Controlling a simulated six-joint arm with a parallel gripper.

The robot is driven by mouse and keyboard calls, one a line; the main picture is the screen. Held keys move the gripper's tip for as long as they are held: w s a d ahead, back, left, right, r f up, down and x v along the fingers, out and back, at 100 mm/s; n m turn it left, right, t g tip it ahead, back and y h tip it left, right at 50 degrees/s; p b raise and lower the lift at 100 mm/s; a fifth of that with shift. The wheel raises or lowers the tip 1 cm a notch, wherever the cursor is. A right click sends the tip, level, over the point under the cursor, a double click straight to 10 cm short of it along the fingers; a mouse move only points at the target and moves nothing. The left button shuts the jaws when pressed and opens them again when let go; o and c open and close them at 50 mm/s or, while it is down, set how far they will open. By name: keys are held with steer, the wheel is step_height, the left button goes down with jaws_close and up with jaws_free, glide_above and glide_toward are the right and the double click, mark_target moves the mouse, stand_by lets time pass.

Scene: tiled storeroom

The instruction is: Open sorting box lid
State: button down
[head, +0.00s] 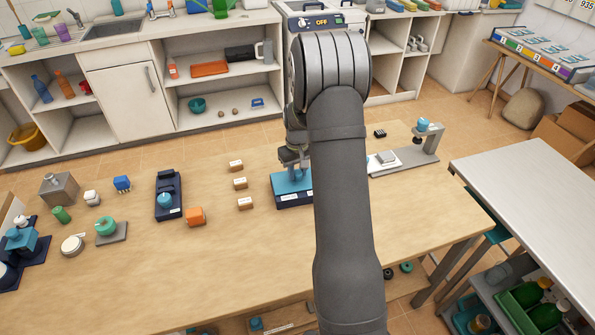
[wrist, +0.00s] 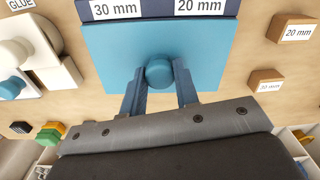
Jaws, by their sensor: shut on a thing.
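The sorting box (head: 296,200) is dark navy and stands on the wooden table, partly hidden behind my arm in the head view. Its front labels, 30 mm and 20 mm, show at the top of the wrist view on the box wall (wrist: 158,9). The light blue lid (wrist: 105,50) covers the box top; it also shows in the head view (head: 282,184). My gripper (wrist: 159,82) points down at the lid, its two fingers on either side of the round blue knob (wrist: 159,73), shut on it. Whether the lid is slightly raised I cannot tell.
Small labelled wooden blocks (head: 240,183) stand left of the box. A dark blue holder (head: 168,194) and an orange block (head: 196,216) are farther left. A white-and-grey stand (head: 405,160) is to the right. The table front is clear.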

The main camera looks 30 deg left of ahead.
steer(key=w+a, duration=0.6)
steer(key=w, duration=0.1)
steer(key=shift+w+a, duration=0.1)
steer(key=shift+a, duration=0.1)
steer(key=c, duration=1.1)
jaws_free()
steer(key=shift+r, duration=0.15)
step_height(320, 180, up, 17)
steer(key=shift+r, duration=0.15)
step_height(320, 180, down, 18)
steer(key=shift+r, duration=0.15)
steer(key=shift+s+d, duration=0.4)
